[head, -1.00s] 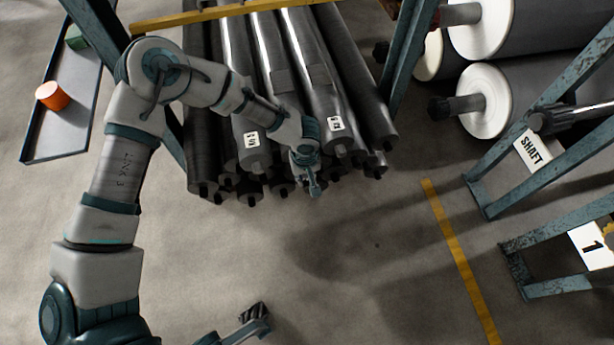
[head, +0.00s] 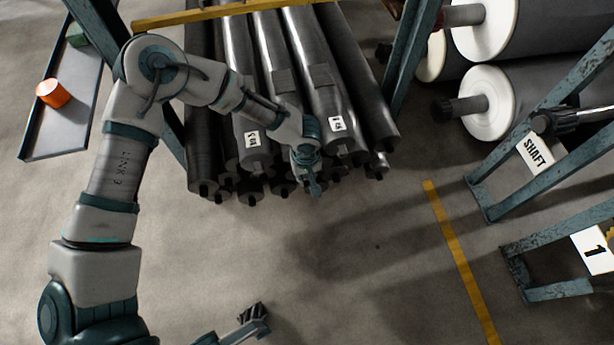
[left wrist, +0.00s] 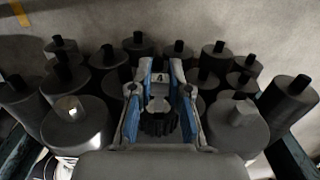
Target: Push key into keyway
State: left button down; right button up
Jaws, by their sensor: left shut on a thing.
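My left gripper (head: 312,188) is over the front ends of the stacked grey rolls (head: 310,75). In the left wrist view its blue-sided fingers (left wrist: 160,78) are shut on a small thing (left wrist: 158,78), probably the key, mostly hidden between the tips. A dark ribbed part (left wrist: 158,121) shows between the finger bases. Several roll ends with dark stub shafts surround the gripper in that view. I cannot make out a keyway. What seems to be my right gripper (head: 254,318) is low in the head view, far from the rolls; its jaws are unclear.
A blue rack post (head: 408,60) stands right of the rolls. A tray (head: 62,110) with an orange cylinder (head: 53,94) is at left. The middle floor is clear.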

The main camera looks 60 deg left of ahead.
pick_arm(q)
jog(key=shift+w+a, duration=0.2)
jog(key=shift+a, duration=0.3)
jog(key=shift+w+a, duration=0.2)
jog(key=shift+a, duration=0.3)
jog(key=shift+w+a, duration=0.15)
jog(key=shift+a, duration=0.2)
jog(key=shift+a, duration=0.1)
jog(key=shift+w+a, duration=0.25)
jog(key=shift+a, duration=0.2)
jog(key=c, duration=1)
grip_release()
jog(key=shift+c, duration=0.2)
notch_tip(320, 180, up, 12)
